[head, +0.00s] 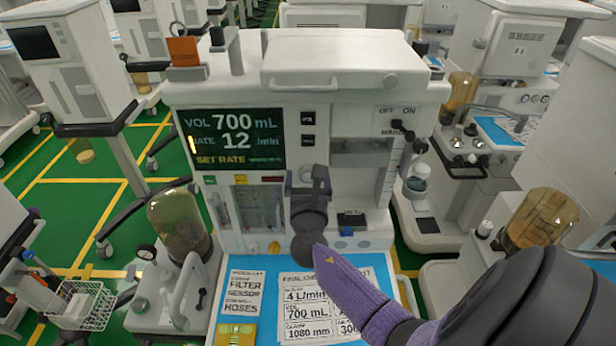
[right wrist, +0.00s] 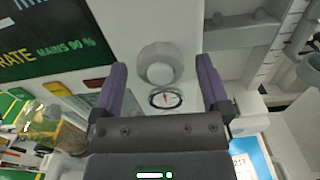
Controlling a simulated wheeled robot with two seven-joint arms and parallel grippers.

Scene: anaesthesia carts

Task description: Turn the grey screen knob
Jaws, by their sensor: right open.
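The screen (head: 238,140) on the central cart reads VOL 700 mL, RATE 12 /min and SET RATE in yellow. Its lower corner also shows in the right wrist view (right wrist: 40,38). The grey screen knob (right wrist: 160,60) is a round, pale knob on the panel in the right wrist view. In the head view it is hidden behind my right gripper. My right gripper (head: 308,178) is open in front of the panel, right of the screen. In the wrist view its purple fingers (right wrist: 162,72) stand either side of the knob; I cannot tell whether they touch it.
A small round gauge (right wrist: 165,97) sits just below the knob. A blue work surface with printed cards (head: 308,300) lies below the panel. Other carts stand around.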

